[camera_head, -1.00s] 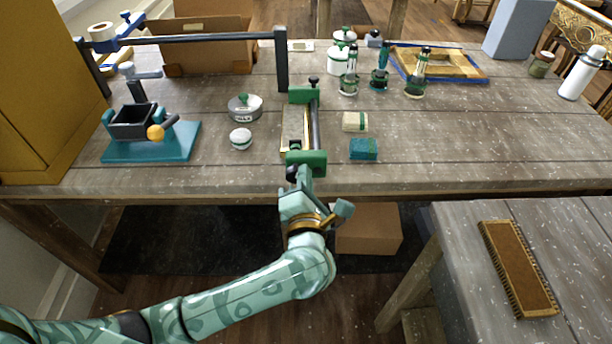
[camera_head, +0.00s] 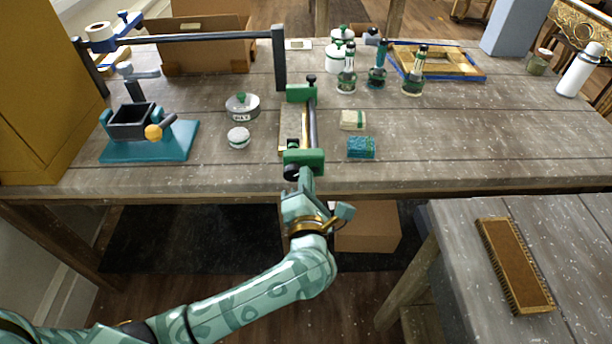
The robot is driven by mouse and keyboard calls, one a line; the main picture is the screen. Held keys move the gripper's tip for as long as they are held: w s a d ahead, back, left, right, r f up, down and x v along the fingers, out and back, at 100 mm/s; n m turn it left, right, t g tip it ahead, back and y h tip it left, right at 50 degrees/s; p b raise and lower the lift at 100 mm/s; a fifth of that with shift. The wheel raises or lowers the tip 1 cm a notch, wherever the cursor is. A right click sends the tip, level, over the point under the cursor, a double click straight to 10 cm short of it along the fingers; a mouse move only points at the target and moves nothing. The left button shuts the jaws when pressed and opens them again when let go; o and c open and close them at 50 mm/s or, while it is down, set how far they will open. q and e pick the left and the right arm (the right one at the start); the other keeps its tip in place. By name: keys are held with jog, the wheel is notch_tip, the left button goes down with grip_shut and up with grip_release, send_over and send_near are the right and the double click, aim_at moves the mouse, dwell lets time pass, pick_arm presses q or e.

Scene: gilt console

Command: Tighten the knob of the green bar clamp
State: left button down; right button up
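The green bar clamp (camera_head: 303,160) lies on the worktable near its front edge. It has two green jaws joined by a dark bar (camera_head: 313,124), and a pale wood-coloured piece (camera_head: 291,128) lies along it, between the jaws. A black knob (camera_head: 291,172) shows at the near jaw, partly hidden. My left gripper (camera_head: 299,181) comes up from below the table's front edge and is right at this knob. Its fingers are small and partly hidden, so I cannot tell whether they are closed on the knob. My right gripper is not in view.
A teal-based vise (camera_head: 152,152), a round tin (camera_head: 243,107) and a white-and-green round item (camera_head: 239,138) stand left of the clamp. A cream block (camera_head: 353,120) and a teal block (camera_head: 361,148) lie to its right.

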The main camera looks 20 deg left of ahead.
pick_arm(q)
jog(key=shift+f, duration=0.2)
jog(key=p+v, duration=0.2)
jog(key=v, duration=0.4)
jog(key=shift+d+r, duration=0.15)
jog(key=shift+r, duration=0.1)
